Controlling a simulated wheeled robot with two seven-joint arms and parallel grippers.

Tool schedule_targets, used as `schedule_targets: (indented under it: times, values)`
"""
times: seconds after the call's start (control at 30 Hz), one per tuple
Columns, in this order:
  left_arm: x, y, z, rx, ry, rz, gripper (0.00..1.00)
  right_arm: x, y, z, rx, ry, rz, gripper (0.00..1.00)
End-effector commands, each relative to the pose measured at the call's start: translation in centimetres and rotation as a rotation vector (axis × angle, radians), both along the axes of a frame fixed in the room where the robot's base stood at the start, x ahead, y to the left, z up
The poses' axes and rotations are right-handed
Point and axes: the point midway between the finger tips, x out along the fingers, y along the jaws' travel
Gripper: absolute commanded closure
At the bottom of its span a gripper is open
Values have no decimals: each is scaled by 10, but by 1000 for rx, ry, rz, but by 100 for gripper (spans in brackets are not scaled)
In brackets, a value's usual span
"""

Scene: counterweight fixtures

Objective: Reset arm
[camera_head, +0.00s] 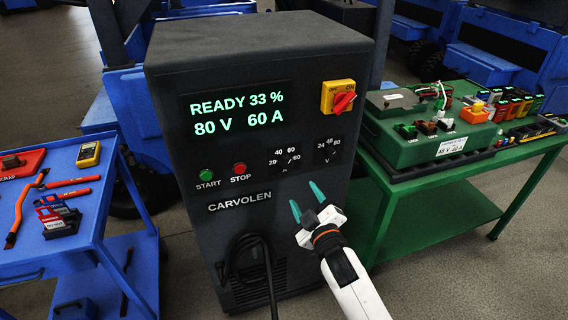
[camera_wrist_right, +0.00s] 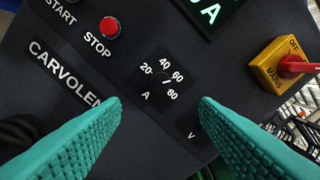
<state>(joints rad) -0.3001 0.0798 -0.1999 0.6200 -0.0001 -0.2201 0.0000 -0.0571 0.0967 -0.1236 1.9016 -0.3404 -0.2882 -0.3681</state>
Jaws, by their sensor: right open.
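My right gripper (camera_head: 307,201) is open and empty in front of the dark charger cabinet (camera_head: 240,240), below its two dials. Its teal fingers also show in the right wrist view (camera_wrist_right: 160,125), apart, with the amp dial (camera_wrist_right: 163,80) beyond the gap. The volt dial's V label (camera_wrist_right: 191,136) shows there, the dial mostly hidden by the right finger. The display (camera_head: 237,113) reads READY 33 %, 80 V, 60 A. A green START button (camera_head: 206,175) and red STOP button (camera_head: 239,169) sit below it. The red mains switch (camera_head: 343,101) is on a yellow plate. My left gripper is not in view.
A blue cart (camera_head: 95,225) with red tools and a yellow meter (camera_head: 88,154) stands left. A green table (camera_head: 410,189) at right holds a green battery case (camera_head: 415,140) and several small modules. A black cable (camera_head: 250,250) hangs on the cabinet front.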

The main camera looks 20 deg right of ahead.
Motion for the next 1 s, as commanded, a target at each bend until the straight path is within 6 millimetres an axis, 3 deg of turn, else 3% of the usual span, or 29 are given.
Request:
schedule_targets:
  times: [0.13,0.23,0.37,0.47,0.6,0.77,0.9,1.0]
  values:
    - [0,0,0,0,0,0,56,0,0,-7,5,14,1,45]
    - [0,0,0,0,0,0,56,-1,1,-38,24,77,2,45]
    - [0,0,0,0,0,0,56,-12,2,-118,81,238,-1,45]
    - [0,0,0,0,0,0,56,-35,2,-193,137,392,-14,45]
    - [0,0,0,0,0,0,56,-84,1,-289,211,600,-50,45]
    - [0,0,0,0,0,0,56,-162,-4,-385,288,830,-115,45]
    - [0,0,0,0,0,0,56,-246,-10,-452,347,1024,-190,45]
    - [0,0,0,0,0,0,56,-312,-15,-490,382,1156,-256,45]
